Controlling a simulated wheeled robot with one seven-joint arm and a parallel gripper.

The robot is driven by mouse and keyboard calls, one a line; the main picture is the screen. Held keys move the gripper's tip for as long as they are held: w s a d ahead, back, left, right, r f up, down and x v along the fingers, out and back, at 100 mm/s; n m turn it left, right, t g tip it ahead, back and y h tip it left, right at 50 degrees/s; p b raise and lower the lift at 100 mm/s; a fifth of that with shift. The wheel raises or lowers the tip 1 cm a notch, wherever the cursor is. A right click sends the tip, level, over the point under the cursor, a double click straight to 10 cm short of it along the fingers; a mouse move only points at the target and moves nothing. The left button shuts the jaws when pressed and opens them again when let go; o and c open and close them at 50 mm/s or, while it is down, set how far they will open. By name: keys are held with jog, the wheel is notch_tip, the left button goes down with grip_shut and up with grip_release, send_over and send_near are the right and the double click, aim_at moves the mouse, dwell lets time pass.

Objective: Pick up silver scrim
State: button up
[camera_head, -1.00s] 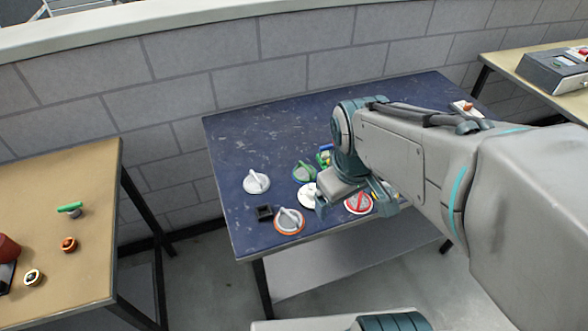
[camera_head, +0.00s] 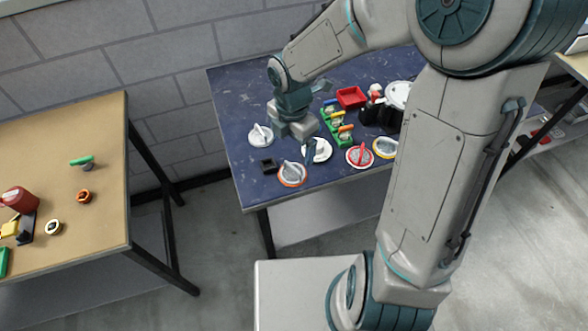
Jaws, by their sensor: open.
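Several round scrim-like discs with raised handles lie on the dark blue table (camera_head: 225,100). A plain silver-grey disc (camera_head: 260,137) lies at the left, the likeliest silver scrim. A white disc (camera_head: 317,152) lies right of it, and an orange-rimmed grey disc (camera_head: 292,176) lies in front. A red-and-white disc (camera_head: 360,158) and a yellow-rimmed disc (camera_head: 384,148) lie farther right. My gripper (camera_head: 296,142) is open and points down over the table, between the silver-grey and white discs. Its fingertips are partly unclear; it hides the table behind it.
A small black square holder (camera_head: 268,166) sits near the orange-rimmed disc. A red tray (camera_head: 351,97), green clamps (camera_head: 338,125) and a white round container (camera_head: 398,94) stand to the right. A tan table (camera_head: 60,130) with small parts is at left.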

aim_at(292, 166)
jog(key=f+b, duration=0.1)
jog(key=f, duration=1)
jog(key=shift+w+b, duration=0.2)
jog(key=shift+b, duration=0.15)
jog(key=shift+r, duration=0.1)
jog(key=c, duration=1.1)
